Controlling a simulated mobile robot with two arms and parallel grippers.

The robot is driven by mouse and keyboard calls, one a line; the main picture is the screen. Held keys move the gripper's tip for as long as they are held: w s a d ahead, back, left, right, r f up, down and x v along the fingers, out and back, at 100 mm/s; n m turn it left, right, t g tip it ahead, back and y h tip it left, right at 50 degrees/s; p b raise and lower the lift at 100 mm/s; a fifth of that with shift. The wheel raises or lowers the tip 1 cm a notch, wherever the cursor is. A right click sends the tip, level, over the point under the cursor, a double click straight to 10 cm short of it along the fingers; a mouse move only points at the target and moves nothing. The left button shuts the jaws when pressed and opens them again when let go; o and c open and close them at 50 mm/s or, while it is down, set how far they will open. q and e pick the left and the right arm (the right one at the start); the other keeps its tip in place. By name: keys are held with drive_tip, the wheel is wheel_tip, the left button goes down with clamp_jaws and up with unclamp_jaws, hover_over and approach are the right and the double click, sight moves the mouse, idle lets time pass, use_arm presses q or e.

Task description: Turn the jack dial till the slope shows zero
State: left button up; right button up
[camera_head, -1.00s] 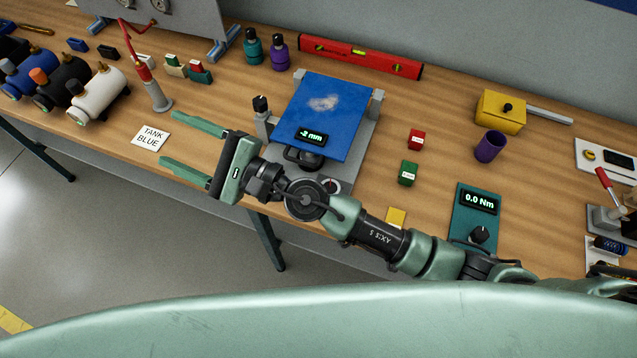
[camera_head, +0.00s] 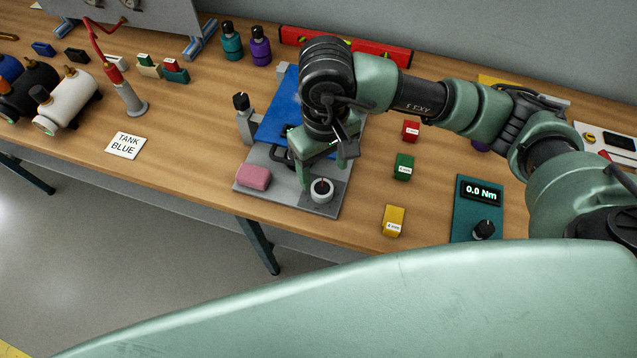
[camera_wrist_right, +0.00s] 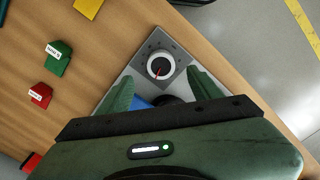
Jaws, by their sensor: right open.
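The jack dial (camera_head: 321,191) is a round white-rimmed knob with a dark face on the front right of the grey jack base (camera_head: 287,198). In the right wrist view the dial (camera_wrist_right: 160,67) shows a red pointer line and lies between and just beyond the fingertips. My right gripper (camera_head: 326,172) points down over the base, open and empty, apart from the dial as far as I can tell. The blue tilting plate (camera_head: 272,122) is largely covered by my right arm. The slope readout is hidden now. My left gripper is out of view.
A pink block (camera_head: 254,176) lies on the base's front left. Green (camera_head: 403,167), red (camera_head: 411,131) and yellow (camera_head: 393,221) blocks stand to the right, before the torque meter (camera_head: 478,208). A black-topped post (camera_head: 242,115) stands left of the plate.

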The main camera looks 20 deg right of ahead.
sight(322, 189)
wheel_tip(322, 189, down, 6)
drive_tip(key=shift+s+p, duration=0.1)
drive_tip(key=shift+p, duration=0.9)
drive_tip(key=shift+f, duration=0.65)
drive_tip(key=shift+c, duration=0.4)
drive_tip(key=c, duration=1.3)
drive_tip(key=shift+f+b, duration=0.15)
drive_tip(key=shift+b, duration=0.35)
drive_tip(key=m+b, duration=0.6)
drive_tip(key=b, duration=0.4)
drive_tip(key=shift+a+f+m, duration=0.1)
drive_tip(key=shift+a+m, duration=0.05)
drive_tip(key=shift+m, duration=0.15)
drive_tip(key=shift+r+m+b, duration=0.3)
drive_tip(key=shift+m+b, duration=0.9)
drive_tip(key=shift+b, duration=0.3)
